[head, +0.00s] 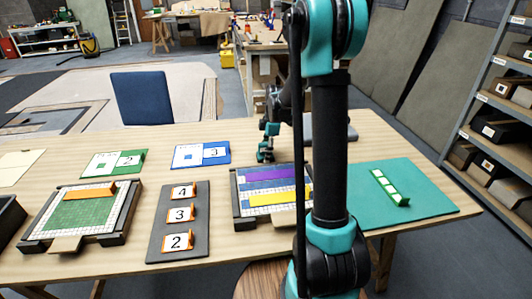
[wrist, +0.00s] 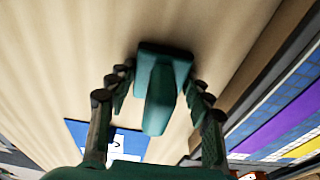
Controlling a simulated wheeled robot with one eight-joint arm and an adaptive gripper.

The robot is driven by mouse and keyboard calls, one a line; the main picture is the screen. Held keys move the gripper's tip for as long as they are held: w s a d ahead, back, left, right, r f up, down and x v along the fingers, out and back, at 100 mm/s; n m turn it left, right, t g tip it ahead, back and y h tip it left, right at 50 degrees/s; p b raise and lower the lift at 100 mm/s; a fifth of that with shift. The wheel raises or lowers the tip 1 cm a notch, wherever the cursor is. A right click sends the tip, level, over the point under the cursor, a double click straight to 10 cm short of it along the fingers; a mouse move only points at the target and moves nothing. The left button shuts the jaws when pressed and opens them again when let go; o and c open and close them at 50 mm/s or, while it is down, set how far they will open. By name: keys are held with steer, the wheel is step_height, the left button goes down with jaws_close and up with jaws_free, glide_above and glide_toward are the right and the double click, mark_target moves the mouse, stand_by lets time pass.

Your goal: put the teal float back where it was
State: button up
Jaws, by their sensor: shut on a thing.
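The teal float (wrist: 157,90) is between the fingers of my gripper (wrist: 158,88) in the wrist view, its handle toward the camera and its flat plate beyond. My gripper (head: 268,128) shows in the head view at the far side of the table, shut on the float (head: 265,154). The float is behind the right mosaic tray and right of the blue card (head: 202,155). I cannot tell whether its plate touches the table.
The right mosaic tray (head: 238,203) has purple and yellow rows and is partly hidden by my arm. A teal mat (head: 425,195) bears a green-and-white strip (head: 390,188). A grey board (head: 180,251) with numbered cards and the left mosaic tray (head: 122,215) stand leftward. Bare tabletop (head: 150,140) lies behind.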

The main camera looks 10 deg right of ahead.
steer(key=shift+s+f, duration=0.1)
steer(key=shift+f, duration=0.1)
steer(key=shift+o, duration=0.9)
steer(key=shift+f, duration=0.25)
steer(key=o, duration=1.4)
steer(key=shift+f, duration=0.1)
steer(key=r, duration=0.4)
steer(key=d+r, duration=0.1)
steer(key=r, duration=0.3)
steer(key=d+r, duration=0.1)
steer(key=r, duration=0.4)
steer(key=shift+r, duration=0.1)
